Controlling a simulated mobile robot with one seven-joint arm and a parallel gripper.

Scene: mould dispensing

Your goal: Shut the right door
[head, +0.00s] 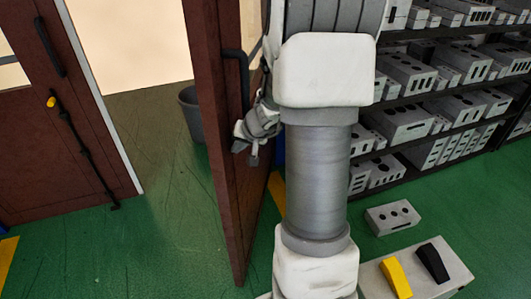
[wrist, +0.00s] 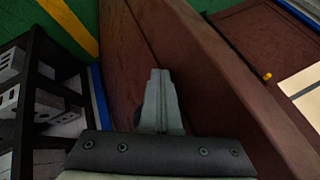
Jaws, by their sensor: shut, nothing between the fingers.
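The right door (head: 222,150) is a brown panel standing open, its narrow edge turned toward me, with a dark handle (head: 243,75) on its right side. My gripper (head: 243,146) is at the right side of this door, below the handle, partly behind my arm. In the wrist view my gripper's fingers (wrist: 160,78) are together and empty, in front of the brown face of the right door (wrist: 205,70). I cannot tell whether they touch it.
The left door (head: 60,130) has a yellow-tipped dark rod. A grey bin (head: 192,112) stands beyond the doorway. Shelves of grey blocks (head: 440,110) fill the right side. A loose block (head: 392,217) and a board with yellow and black pedals (head: 455,262) are low right. Green floor (head: 130,250) is clear at left.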

